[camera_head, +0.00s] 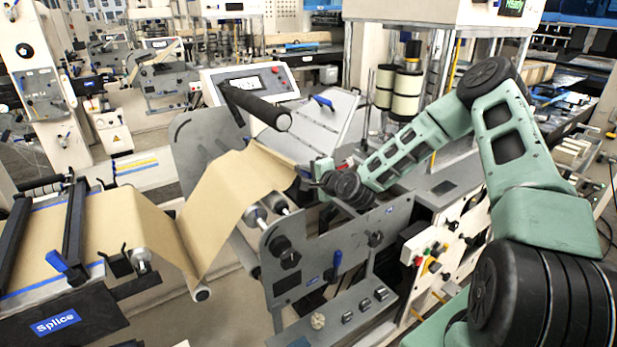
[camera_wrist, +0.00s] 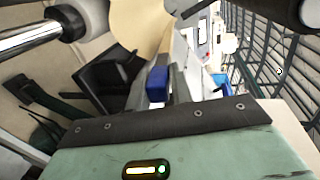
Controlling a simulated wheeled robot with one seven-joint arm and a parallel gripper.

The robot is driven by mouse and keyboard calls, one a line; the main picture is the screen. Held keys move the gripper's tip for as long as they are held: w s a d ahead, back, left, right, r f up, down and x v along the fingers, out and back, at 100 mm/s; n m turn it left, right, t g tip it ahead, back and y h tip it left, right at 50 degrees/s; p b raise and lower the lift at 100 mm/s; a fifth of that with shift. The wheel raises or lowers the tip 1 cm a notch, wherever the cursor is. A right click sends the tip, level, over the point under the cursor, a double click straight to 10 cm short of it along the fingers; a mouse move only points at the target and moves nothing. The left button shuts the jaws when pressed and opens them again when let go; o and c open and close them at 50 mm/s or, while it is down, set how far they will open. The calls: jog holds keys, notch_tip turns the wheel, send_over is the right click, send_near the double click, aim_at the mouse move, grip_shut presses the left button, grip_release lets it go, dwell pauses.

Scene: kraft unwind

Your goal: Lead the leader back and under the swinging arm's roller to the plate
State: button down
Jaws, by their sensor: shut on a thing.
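The brown kraft leader (camera_head: 235,185) runs from the splice table, dips around a low roller, then rises to its end at my gripper (camera_head: 310,174). My gripper is shut on the leader's end; the exact grip is small in the head view. In the wrist view the leader (camera_wrist: 140,28) spreads beyond the fingers (camera_wrist: 160,88), which have blue and grey parts. The swinging arm's black roller (camera_head: 257,106) is above and left of my gripper, with the leader below it in the picture. A sloping pale plate (camera_head: 322,122) lies behind my gripper; I cannot tell if it is the task's plate.
The splice table (camera_head: 55,325) stands at the left with black bars and a blue lever (camera_head: 66,265). A grey side frame (camera_head: 330,250) with knobs is below my gripper. A control screen (camera_head: 248,84) stands behind the roller. A metal roller (camera_wrist: 30,38) shows in the wrist view.

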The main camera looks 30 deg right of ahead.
jog(key=shift+s+f+b, duration=0.1)
jog(key=shift+b, duration=0.35)
jog(key=shift+a+t+b, duration=0.1)
jog(key=shift+t+b, duration=0.3)
jog(key=shift+b, duration=0.55)
jog(key=shift+r+t+b, duration=0.25)
jog(key=shift+t+b, duration=0.05)
jog(key=shift+b, duration=0.25)
jog(key=shift+r, duration=0.15)
notch_tip(320, 180, up, 9)
jog(key=a+p, duration=0.2)
jog(key=p, duration=0.3)
jog(key=shift+a+f+p, duration=0.2)
jog(key=shift+a+p, duration=0.15)
jog(key=shift+p, duration=0.05)
jog(key=shift+f+t+b, duration=0.6)
jog(key=shift+f+b, duration=0.65)
jog(key=shift+b, duration=1.4)
